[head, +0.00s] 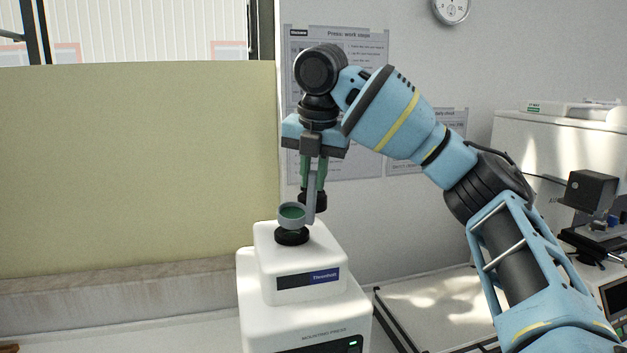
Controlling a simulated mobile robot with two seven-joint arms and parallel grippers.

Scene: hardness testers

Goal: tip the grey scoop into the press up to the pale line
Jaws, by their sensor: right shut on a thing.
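The white mounting press (306,305) stands at the lower middle of the head view, with a dark round opening (291,237) on its top. My right gripper (313,184) points down above the press and is shut on the handle of the grey scoop (292,223). The scoop's round cup hangs just above the dark opening and looks roughly level. Green material (291,211) shows inside the cup. The pale line cannot be made out, and the inside of the opening is hidden from this angle. My left gripper is out of view.
A black rounded part (313,202) shows behind the scoop, close to my right gripper. A pale yellow panel (140,165) stands at the left. Work-step posters (360,90) hang on the wall behind. Other bench equipment (593,190) stands at the right.

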